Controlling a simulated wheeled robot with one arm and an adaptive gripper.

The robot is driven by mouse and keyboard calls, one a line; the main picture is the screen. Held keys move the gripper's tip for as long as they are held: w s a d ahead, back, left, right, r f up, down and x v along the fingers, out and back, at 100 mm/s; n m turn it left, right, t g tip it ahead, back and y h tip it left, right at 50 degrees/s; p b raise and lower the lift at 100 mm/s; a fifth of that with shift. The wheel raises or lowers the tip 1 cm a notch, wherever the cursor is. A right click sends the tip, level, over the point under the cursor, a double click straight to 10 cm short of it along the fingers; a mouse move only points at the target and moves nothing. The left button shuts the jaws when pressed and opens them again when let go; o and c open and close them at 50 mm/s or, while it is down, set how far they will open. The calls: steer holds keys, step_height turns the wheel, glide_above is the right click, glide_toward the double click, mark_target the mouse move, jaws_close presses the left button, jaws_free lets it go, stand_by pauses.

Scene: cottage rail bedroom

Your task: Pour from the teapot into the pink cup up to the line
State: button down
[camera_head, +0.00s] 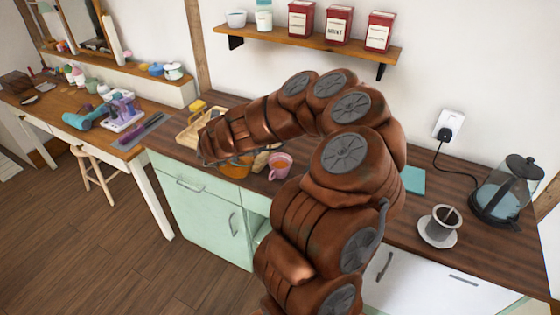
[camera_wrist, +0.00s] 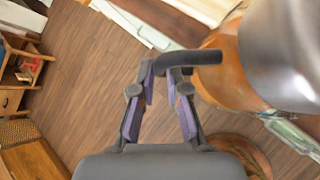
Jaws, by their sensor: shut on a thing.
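The pink cup (camera_head: 281,167) stands on the dark wood counter just right of my forearm, with orange-brown liquid showing inside. Its fill line is too small to make out. The amber teapot (camera_head: 237,168) is mostly hidden behind my arm, left of the cup. In the wrist view the teapot (camera_wrist: 232,68) fills the upper right, with a shiny metal part beside its amber body. My gripper (camera_wrist: 165,74) is shut on the teapot's dark handle (camera_wrist: 205,58). The spout and any stream are hidden, and I cannot tell the tilt.
A wooden tray (camera_head: 187,131) lies behind my wrist. A grey cup on a saucer (camera_head: 438,238) and a glass kettle (camera_head: 500,190) stand at the right. A shelf (camera_head: 290,37) with red tins hangs above. A teal square (camera_head: 413,179) lies right of my arm.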

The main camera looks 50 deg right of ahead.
steer(key=shift+w+a+f+n+g+h+b, duration=0.8)
steer(key=shift+w+a+f+n+h+b, duration=0.55)
steer(key=shift+f, duration=2.35)
steer(key=shift+y, duration=0.25)
steer(key=shift+s+a+r+p, duration=0.1)
steer(key=shift+r+p, duration=0.85)
steer(key=shift+r, duration=0.5)
steer(key=shift+s+a+r+p, duration=0.1)
steer(key=shift+r+p, duration=0.8)
steer(key=shift+r, duration=0.5)
steer(key=shift+a, duration=0.1)
